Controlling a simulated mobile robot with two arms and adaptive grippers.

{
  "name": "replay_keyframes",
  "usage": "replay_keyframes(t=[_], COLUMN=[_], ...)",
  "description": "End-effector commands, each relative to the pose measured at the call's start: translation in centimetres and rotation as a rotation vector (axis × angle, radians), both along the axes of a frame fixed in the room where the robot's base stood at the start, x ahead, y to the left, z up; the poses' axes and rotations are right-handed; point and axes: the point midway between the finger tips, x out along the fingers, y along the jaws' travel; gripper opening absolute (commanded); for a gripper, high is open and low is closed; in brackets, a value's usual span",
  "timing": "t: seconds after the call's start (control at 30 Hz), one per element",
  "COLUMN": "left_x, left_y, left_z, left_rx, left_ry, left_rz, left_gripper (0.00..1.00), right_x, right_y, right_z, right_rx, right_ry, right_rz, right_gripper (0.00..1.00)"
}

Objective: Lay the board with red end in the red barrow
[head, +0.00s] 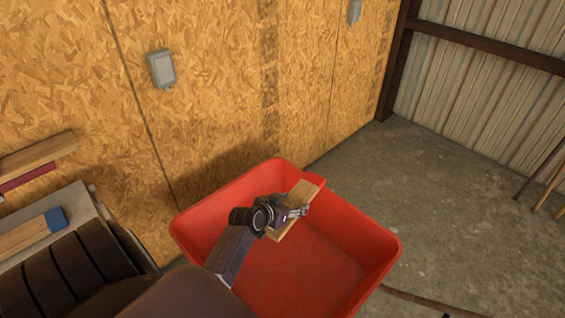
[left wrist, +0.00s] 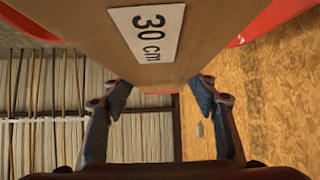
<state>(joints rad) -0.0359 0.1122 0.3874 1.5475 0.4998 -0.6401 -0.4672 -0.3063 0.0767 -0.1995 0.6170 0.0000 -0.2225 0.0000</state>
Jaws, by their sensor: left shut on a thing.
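The red barrow (head: 345,222) stands open in the middle of the head view. My left gripper (head: 297,211) is over its tray, shut on a light wooden board (head: 305,190). The board slants over the tray near the far rim; whether it touches the barrow cannot be told. In the left wrist view the held board (left wrist: 85,18) fills the top between the two fingers (left wrist: 160,98) and bears a white "30 cm" label (left wrist: 146,32). A thin red strip shows at its far edge there. My right gripper is not in view.
A board with a blue end (head: 30,232) lies on a grey surface at the left. A wooden piece with a dark red part (head: 30,178) is above it. A chipboard wall (head: 220,90) stands close behind the barrow.

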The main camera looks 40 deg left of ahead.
Motion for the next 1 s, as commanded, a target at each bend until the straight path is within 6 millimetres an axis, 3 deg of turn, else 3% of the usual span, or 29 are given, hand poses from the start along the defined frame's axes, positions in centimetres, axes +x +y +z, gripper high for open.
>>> replay_keyframes(t=[0.03, 0.2, 0.5, 0.77, 1.0], left_x=[0.1, -0.6, -2.9, -5.5, -8.1], left_y=[0.6, 2.5, 3.1, 1.6, -1.7], left_z=[-1.1, -5.3, -10.0, -13.2, -15.1], left_rx=[-0.014, -0.013, -0.003, 0.005, 0.002], left_ry=[0.001, -0.001, 0.004, 0.008, 0.005], left_rz=[0.066, 0.228, 0.387, 0.489, 0.563], left_gripper=[0.22, 0.22, 0.22, 0.22, 0.22], right_x=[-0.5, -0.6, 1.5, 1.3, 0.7], right_y=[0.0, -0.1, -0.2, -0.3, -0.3], right_z=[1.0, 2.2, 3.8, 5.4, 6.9], right_rx=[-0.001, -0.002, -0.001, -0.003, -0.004], right_ry=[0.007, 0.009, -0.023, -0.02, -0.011], right_rz=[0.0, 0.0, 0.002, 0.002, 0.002], right_gripper=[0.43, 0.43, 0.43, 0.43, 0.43])
